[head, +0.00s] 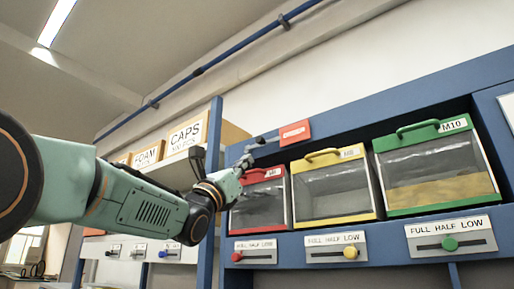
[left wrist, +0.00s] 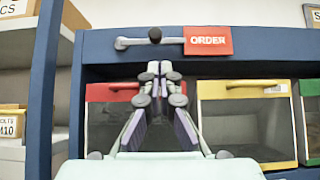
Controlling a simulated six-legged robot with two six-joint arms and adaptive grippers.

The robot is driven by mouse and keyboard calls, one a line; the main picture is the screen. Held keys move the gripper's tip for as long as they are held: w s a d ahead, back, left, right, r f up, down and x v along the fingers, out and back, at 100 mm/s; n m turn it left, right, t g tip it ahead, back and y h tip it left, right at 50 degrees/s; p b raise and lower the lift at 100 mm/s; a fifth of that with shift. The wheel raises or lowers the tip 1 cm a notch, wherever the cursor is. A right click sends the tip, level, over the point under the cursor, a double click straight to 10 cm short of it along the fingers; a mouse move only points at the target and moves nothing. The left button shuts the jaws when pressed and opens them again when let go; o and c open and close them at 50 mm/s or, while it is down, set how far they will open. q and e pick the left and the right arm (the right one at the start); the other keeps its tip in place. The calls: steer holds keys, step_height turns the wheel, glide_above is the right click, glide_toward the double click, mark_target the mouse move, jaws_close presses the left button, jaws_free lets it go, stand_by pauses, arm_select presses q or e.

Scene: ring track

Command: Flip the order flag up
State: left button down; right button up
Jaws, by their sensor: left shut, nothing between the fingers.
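The order flag is a red plate reading ORDER (left wrist: 208,40) on a grey bar with a dark knob (left wrist: 155,35). In the left wrist view the bar lies nearly level along the top of the blue rack, with the plate at its right end. The flag also shows in the head view (head: 295,132), above the red and yellow bins. My left gripper (left wrist: 160,68) is shut and empty, its fingertips just below the bar in the picture; whether they touch it I cannot tell. In the head view the gripper (head: 243,163) is near the bar's left end. My right gripper is not in view.
Red (head: 260,205), yellow (head: 332,190) and green (head: 437,172) bins sit in the blue rack. Sliders marked FULL HALF LOW (head: 336,247) are below them. A blue post (left wrist: 42,90) and shelves with boxes (head: 187,135) stand to the left.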

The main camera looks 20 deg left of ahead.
mark_target(262, 145)
arm_select(q)
steer(key=p+x, duration=0.1)
steer(key=x, duration=0.1)
steer(key=p+x, duration=0.1)
steer(key=x, duration=0.1)
steer(key=p+x, duration=0.1)
steer(key=x, duration=0.1)
steer(key=shift+w+a+r, duration=0.1)
steer(key=shift+w+a, duration=0.05)
steer(key=shift+a, duration=0.2)
steer(key=shift+w+d+r+p, duration=0.4)
steer(key=shift+d+r+p, duration=0.05)
steer(key=shift+p, duration=0.2)
steer(key=shift+w+a+f, duration=0.1)
steer(key=shift+w+a, duration=0.1)
steer(key=shift+a, duration=0.05)
steer(key=shift+s+d, duration=0.1)
